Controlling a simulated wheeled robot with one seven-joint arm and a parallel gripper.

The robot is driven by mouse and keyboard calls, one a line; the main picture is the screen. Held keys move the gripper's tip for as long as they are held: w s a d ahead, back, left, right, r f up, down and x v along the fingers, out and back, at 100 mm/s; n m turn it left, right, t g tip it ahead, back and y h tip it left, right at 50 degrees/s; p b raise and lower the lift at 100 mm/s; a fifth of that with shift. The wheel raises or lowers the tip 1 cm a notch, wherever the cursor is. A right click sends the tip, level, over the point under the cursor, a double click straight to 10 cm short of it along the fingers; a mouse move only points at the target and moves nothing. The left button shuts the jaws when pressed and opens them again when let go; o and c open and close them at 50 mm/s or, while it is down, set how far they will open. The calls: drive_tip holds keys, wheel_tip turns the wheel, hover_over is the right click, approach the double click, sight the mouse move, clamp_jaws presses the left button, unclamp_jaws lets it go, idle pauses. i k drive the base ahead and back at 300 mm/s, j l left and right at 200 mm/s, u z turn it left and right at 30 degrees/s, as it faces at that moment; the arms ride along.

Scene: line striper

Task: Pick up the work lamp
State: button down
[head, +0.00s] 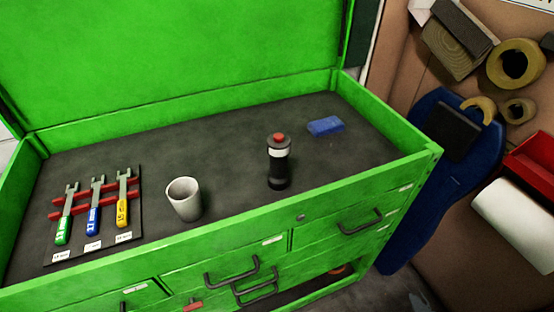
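The work lamp appears to be the small dark upright cylinder (279,168) with a pale band and a red top. It stands on the dark top surface (232,150) of a green tool chest, right of the middle and close to the front rim. Nothing touches it. My gripper is not in view.
A pale cup (184,200) stands left of the lamp. Several wrenches (94,208) lie in a rack at the left. The green front rim (330,195) and raised lid (180,50) bound the surface.

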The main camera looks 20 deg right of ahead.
sight(278, 174)
drive_tip(key=i+l+u, duration=0.1)
drive_tip(key=l+u, duration=0.15)
drive_tip(key=u, duration=0.15)
drive_tip(key=l+u, duration=0.2)
drive_tip(key=u, duration=0.15)
drive_tip(key=l+u, duration=0.4)
drive_tip(key=i+j, duration=0.05)
drive_tip(key=j, duration=0.05)
